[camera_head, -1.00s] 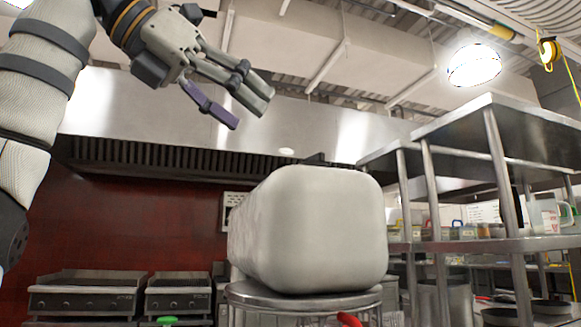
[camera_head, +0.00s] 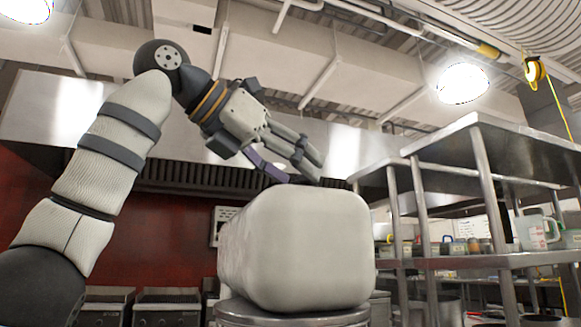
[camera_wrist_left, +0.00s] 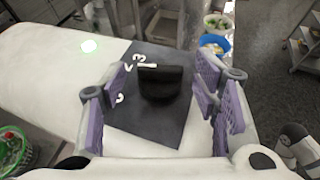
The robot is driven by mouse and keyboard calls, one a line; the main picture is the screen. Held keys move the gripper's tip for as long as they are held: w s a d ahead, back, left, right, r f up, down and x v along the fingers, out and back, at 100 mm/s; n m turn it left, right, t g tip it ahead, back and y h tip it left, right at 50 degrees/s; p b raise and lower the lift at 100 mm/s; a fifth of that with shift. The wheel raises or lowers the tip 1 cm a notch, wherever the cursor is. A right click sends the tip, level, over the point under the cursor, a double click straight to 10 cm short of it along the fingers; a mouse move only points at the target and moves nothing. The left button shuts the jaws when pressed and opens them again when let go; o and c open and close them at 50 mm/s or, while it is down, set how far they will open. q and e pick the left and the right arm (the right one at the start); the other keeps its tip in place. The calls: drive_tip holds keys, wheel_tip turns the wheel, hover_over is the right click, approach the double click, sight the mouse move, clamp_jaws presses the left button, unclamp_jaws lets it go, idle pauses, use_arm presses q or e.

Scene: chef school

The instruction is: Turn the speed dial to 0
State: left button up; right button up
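The speed dial is a black knob (camera_wrist_left: 160,84) on a dark panel (camera_wrist_left: 150,125) with white numerals, seen in the left wrist view. The panel is set in the top of a white rounded machine (camera_head: 310,250), which shows in the head view on a round metal stand. My left gripper (camera_head: 302,170) is open above the machine's top. In the left wrist view, its purple-padded fingers (camera_wrist_left: 160,100) stand apart on either side of the knob, with no visible contact. The dial is hidden in the head view.
A metal shelf rack (camera_head: 470,262) with jugs and jars stands to the right. A blue-rimmed bowl (camera_wrist_left: 214,43) lies beyond the machine in the left wrist view. A green basket (camera_wrist_left: 12,148) is at lower left. A range hood spans the back.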

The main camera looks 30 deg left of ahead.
use_arm(q)
drive_tip(key=c, duration=0.8)
drive_tip(key=n+y, duration=0.1)
drive_tip(key=y, duration=0.1)
drive_tip(key=d+n+t+y, duration=0.1)
drive_tip(key=n+y, duration=0.1)
drive_tip(key=shift+s+n, duration=0.15)
drive_tip(key=shift+n, duration=0.15)
drive_tip(key=shift+n+y, duration=0.9)
drive_tip(key=shift+y, duration=0.3)
drive_tip(key=o, duration=1.1)
drive_tip(key=shift+o, duration=0.2)
drive_tip(key=v, duration=1.2)
